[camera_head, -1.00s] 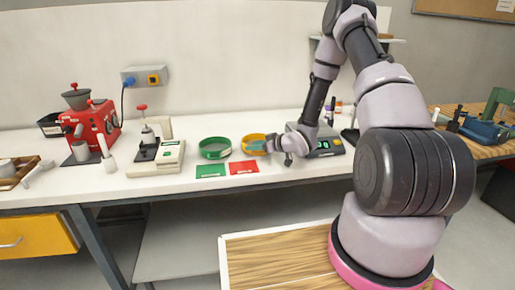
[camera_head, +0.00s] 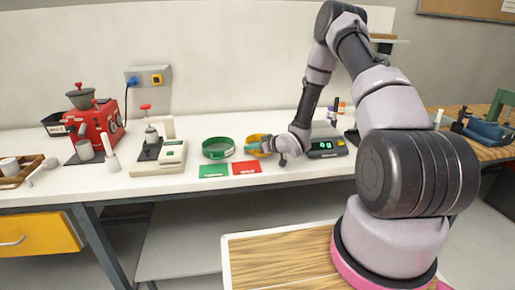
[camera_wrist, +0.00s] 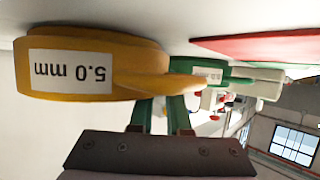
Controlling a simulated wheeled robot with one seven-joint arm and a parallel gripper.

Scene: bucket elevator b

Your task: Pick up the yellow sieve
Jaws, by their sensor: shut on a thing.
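The yellow sieve (camera_head: 254,139) is on or just above the white bench, right of the green sieve (camera_head: 217,147). In the wrist view the yellow sieve (camera_wrist: 70,72) is large and close, with an upside-down "5.0 mm" label. My gripper (camera_head: 268,147) reaches it from the right. Its green fingers (camera_wrist: 160,108) are shut on the sieve near its pointed yellow projection. The fingertips are partly hidden behind the sieve. I cannot tell whether the sieve has left the bench.
Green (camera_head: 213,170) and red (camera_head: 247,167) cards lie in front of the sieves. A scale (camera_head: 327,148) stands close on the right, behind my gripper. A white device (camera_head: 160,157) and a red grinder (camera_head: 96,127) stand left. The bench front edge is clear.

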